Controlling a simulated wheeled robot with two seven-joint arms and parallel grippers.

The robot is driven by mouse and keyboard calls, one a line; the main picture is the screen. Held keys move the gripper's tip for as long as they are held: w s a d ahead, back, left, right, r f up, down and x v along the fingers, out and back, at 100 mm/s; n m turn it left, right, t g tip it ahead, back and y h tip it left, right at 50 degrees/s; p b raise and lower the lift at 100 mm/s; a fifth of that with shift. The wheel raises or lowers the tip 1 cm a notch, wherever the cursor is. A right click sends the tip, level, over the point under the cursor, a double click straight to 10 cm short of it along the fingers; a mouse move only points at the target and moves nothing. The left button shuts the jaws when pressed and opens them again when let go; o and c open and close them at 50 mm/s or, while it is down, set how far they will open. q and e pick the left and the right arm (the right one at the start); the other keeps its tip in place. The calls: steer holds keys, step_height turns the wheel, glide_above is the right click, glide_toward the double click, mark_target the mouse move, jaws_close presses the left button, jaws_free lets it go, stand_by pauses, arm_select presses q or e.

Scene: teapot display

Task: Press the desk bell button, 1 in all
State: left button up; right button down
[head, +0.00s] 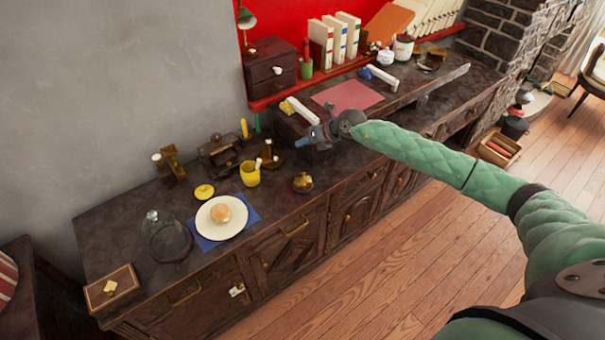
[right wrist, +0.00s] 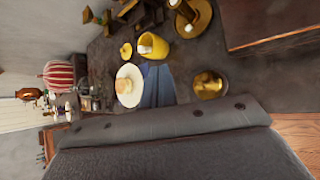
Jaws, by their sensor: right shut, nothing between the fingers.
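The desk bell (head: 302,182), a small brassy dome on a dark round base, stands near the front edge of the dark wooden counter. It also shows in the right wrist view (right wrist: 208,84). My right gripper (head: 300,143) is shut and empty. It is above the counter, behind the bell in the head view, its tip pointing left and apart from the bell. The bell's button is too small to make out clearly. My left gripper is not in view.
A yellow cup (head: 250,176) and a white plate (head: 221,217) with a bun stand left of the bell. A glass dome (head: 152,225) and wooden box (head: 112,287) are farther left. A raised shelf (head: 300,120) with white books (head: 339,42) lies behind my gripper.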

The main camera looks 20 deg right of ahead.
mark_target(302, 173)
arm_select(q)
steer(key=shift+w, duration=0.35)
arm_select(e)
steer(key=shift+s+d+f+g, duration=0.1)
steer(key=shift+s+f+g, duration=0.35)
steer(key=shift+s, duration=0.2)
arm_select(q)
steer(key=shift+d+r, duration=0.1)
arm_select(e)
steer(key=shift+f, duration=0.25)
